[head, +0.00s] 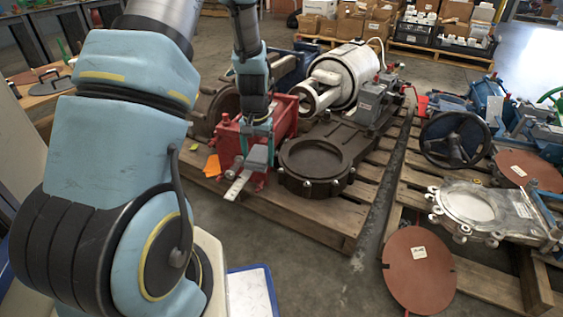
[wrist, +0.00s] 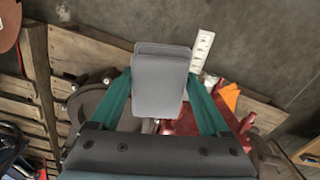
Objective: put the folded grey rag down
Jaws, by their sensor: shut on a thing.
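The folded grey rag (head: 258,156) hangs below my gripper (head: 259,138) in the head view, in front of a red metal part on the left pallet. In the wrist view the rag (wrist: 162,82) is a flat grey block between the two teal fingers, which are shut on it. The rag looks clear of the floor, but the exact gap beneath it cannot be told.
A red housing (head: 226,146), a dark round valve (head: 315,160) and a white cylinder (head: 345,75) crowd the left pallet (head: 330,222). A white strip with marks (head: 238,186) shows beside the rag. A brown disc (head: 419,268) leans at the right pallet. Grey floor is open between.

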